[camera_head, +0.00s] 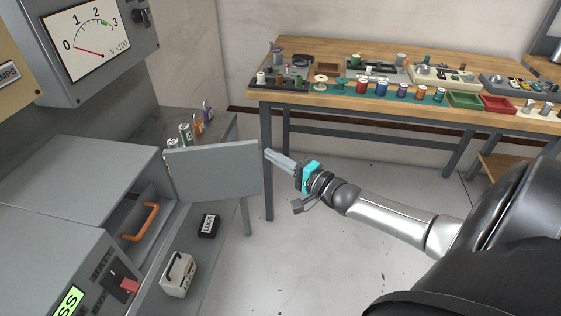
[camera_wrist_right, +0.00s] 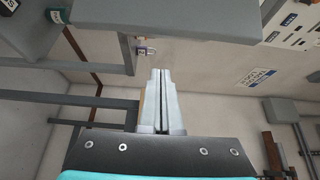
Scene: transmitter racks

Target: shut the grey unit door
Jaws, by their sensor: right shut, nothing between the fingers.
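The grey unit door (camera_head: 213,172) stands swung open on the grey unit (camera_head: 70,172) at the left, showing its flat face. Inside the opening is an orange handle (camera_head: 139,222). My right gripper (camera_head: 268,154) is shut and empty, its fingertips close to the door's free right edge. I cannot tell whether they touch it. In the right wrist view, the shut fingers (camera_wrist_right: 161,75) point toward the grey door panel (camera_wrist_right: 165,18), which crosses the top of the picture. My left gripper is not in view.
A wooden bench (camera_head: 330,52) with spools and trays stands at the back. Floor right of the door is clear.

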